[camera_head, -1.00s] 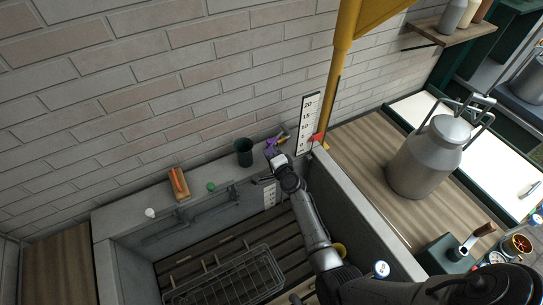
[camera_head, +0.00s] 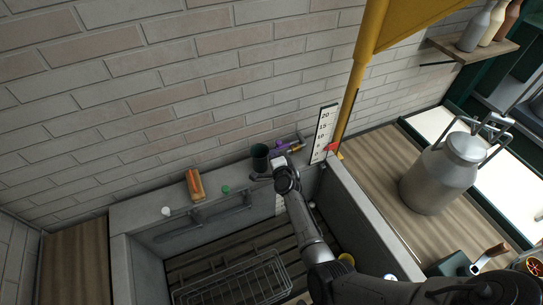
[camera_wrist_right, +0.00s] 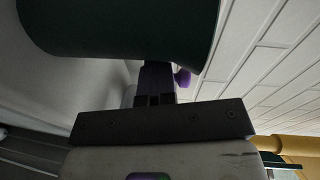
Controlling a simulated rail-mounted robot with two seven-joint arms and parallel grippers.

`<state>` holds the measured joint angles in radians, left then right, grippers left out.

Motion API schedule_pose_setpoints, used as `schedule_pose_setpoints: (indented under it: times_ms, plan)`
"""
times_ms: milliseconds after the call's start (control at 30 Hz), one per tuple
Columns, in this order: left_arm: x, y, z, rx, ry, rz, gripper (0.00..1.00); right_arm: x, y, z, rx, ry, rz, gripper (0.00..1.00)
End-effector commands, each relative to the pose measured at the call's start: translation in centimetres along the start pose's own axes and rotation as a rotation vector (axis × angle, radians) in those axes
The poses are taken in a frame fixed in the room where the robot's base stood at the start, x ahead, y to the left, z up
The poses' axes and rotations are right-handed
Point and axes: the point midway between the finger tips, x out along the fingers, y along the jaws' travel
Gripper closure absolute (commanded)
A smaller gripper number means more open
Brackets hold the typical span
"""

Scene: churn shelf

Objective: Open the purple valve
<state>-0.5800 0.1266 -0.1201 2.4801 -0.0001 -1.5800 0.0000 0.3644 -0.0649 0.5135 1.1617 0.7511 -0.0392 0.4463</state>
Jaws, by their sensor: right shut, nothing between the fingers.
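The purple valve (camera_head: 284,146) sits on the ledge at the foot of the brick wall, left of the measuring board. My right gripper (camera_head: 278,161) is just in front of and below it, between the valve and a dark green cup. In the right wrist view the shut fingers (camera_wrist_right: 156,80) have nothing between them. A small purple part of the valve (camera_wrist_right: 183,77) shows just right of the fingers, partly hidden; whether they touch is unclear. My left gripper is out of view.
The dark green cup (camera_head: 260,158) stands close left of my right gripper and fills the top of the wrist view (camera_wrist_right: 120,25). The measuring board (camera_head: 324,133) and yellow post (camera_head: 354,100) stand to the right. A metal churn (camera_head: 442,175) stands on the wooden counter.

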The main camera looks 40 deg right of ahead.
Motion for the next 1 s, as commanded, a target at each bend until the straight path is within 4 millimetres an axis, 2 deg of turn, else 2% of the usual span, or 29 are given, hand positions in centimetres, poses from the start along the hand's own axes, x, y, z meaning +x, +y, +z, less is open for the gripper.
schedule_pose_setpoints:
  times_ms: [367, 533, 667, 1000]
  plan:
    - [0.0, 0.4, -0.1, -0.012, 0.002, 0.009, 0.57, 0.0, 0.1, -0.2, 0.001, 0.003, 0.002, 1.0]
    - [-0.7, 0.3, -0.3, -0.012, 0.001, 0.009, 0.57, -0.9, -0.1, -0.2, 0.0, 0.003, 0.003, 1.0]
    - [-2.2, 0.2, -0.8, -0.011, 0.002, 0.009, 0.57, -3.0, -0.3, -0.2, 0.0, 0.002, 0.004, 1.0]
    - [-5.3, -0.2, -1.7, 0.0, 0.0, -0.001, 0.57, -9.7, -0.2, 0.0, 0.0, 0.001, 0.004, 1.0]
